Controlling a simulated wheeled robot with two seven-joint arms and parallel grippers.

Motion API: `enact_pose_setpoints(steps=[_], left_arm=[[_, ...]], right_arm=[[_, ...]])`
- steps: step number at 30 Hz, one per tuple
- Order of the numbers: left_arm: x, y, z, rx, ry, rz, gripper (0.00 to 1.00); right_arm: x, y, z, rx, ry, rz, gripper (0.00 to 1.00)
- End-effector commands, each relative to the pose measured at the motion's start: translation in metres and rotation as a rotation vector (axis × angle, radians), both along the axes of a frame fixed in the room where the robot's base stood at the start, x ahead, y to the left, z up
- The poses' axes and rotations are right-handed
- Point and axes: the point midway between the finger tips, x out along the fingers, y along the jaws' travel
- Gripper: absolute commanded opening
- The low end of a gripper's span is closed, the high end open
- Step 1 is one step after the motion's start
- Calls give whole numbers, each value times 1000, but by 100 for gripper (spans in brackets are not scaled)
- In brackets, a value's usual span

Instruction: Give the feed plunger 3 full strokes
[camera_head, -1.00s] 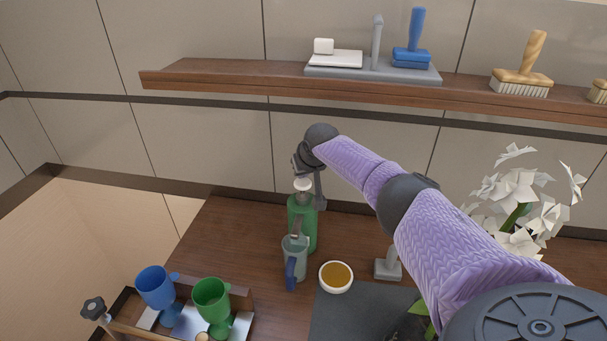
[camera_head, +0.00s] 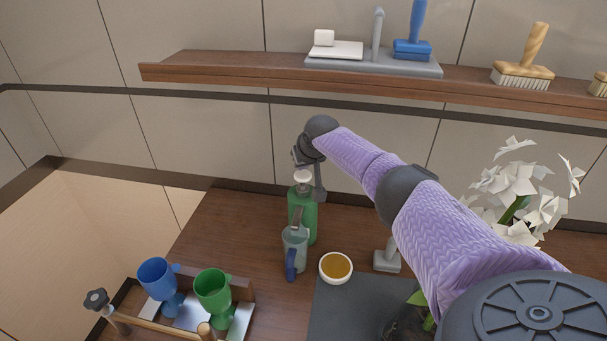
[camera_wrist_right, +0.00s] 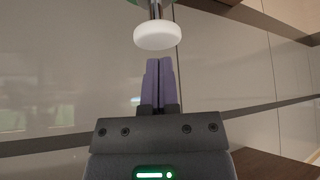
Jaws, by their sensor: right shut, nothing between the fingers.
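A green bottle (camera_head: 303,215) stands upright on the wooden counter, with a white plunger knob (camera_head: 302,176) on top. In the right wrist view the white knob (camera_wrist_right: 155,36) sits on a thin metal stem, with a bit of green at the picture's top edge. The stem shows between knob and bottle. My right gripper (camera_wrist_right: 158,64) is shut and empty, its purple fingertips close to the knob's top face. I cannot tell whether they touch. In the head view the right gripper (camera_head: 300,160) is over the bottle, its fingertips hard to make out. My left gripper is out of view.
A grey-blue jug (camera_head: 295,245) stands in front of the bottle. A white bowl of amber liquid (camera_head: 336,267) is to its right. A rack holds a blue cup (camera_head: 157,275) and a green cup (camera_head: 213,290). White flowers (camera_head: 515,185) stand right; a shelf (camera_head: 230,75) runs above.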

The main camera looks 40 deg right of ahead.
Motion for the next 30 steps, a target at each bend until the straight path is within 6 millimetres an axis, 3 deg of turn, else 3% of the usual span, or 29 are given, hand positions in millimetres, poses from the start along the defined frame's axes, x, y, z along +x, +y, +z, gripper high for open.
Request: enact_pose_setpoints(steps=[22, 30], left_arm=[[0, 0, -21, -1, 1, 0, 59], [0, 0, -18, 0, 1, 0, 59]], right_arm=[[0, 0, -28, -1, 1, 0, 0], [0, 0, -29, 1, 2, 0, 0]])
